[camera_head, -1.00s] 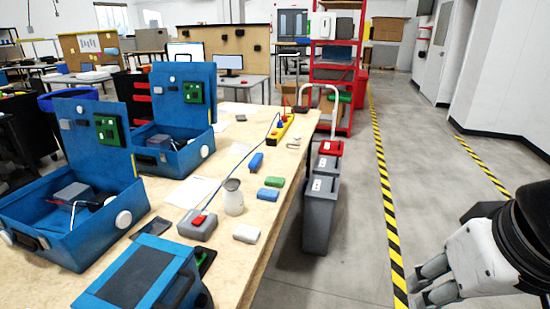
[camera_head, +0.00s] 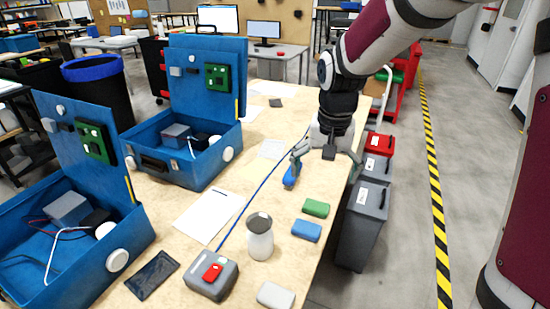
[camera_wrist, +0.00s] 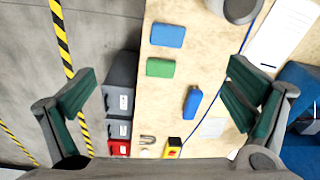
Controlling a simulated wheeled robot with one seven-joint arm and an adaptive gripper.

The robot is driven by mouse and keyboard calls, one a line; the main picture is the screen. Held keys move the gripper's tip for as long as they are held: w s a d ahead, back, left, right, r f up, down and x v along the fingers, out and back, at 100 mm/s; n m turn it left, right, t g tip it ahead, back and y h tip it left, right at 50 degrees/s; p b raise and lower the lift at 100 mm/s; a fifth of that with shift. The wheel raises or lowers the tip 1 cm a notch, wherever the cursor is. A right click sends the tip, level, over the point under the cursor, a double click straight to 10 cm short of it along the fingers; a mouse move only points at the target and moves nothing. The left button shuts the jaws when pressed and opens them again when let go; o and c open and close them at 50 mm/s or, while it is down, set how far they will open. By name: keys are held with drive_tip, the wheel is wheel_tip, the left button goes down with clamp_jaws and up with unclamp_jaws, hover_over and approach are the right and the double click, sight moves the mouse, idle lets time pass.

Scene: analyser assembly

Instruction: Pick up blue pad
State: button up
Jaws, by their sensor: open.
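The blue pad (camera_head: 306,230) lies flat on the wooden table, just in front of a green pad (camera_head: 316,208). In the wrist view the blue pad (camera_wrist: 168,35) is at the upper middle, with the green pad (camera_wrist: 160,68) below it. My gripper (camera_head: 324,172) is above the table, beyond both pads in the head view, and points down. In the wrist view my gripper (camera_wrist: 162,90) has its fingers wide apart with nothing held between them. A second blue item (camera_wrist: 192,102) with a dark end lies nearer the right finger; one finger partly hides it in the head view.
A white-grey jar (camera_head: 260,240), a grey box with a red switch (camera_head: 212,276) and a white pad (camera_head: 276,295) stand nearby. Open blue cases (camera_head: 185,150) fill the left side. Grey bins (camera_head: 362,225) stand beyond the table's right edge.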

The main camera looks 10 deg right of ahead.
drive_tip(key=w+f+m+g, duration=0.1)
drive_tip(key=w+f, duration=0.2)
drive_tip(key=f, duration=0.2)
drive_tip(key=w+f+m, duration=0.1)
drive_tip(key=w+f, duration=0.3)
drive_tip(key=f, duration=0.2)
drive_tip(key=p, duration=0.1)
hover_over(307, 227)
wheel_tip(307, 227, down, 8)
drive_tip(key=shift+w+a+f, duration=0.15)
drive_tip(key=shift+f, duration=0.1)
drive_tip(key=shift+f+p, duration=0.5)
drive_tip(key=shift+f, duration=2.45)
drive_tip(key=shift+s, duration=0.2)
drive_tip(key=c, duration=1)
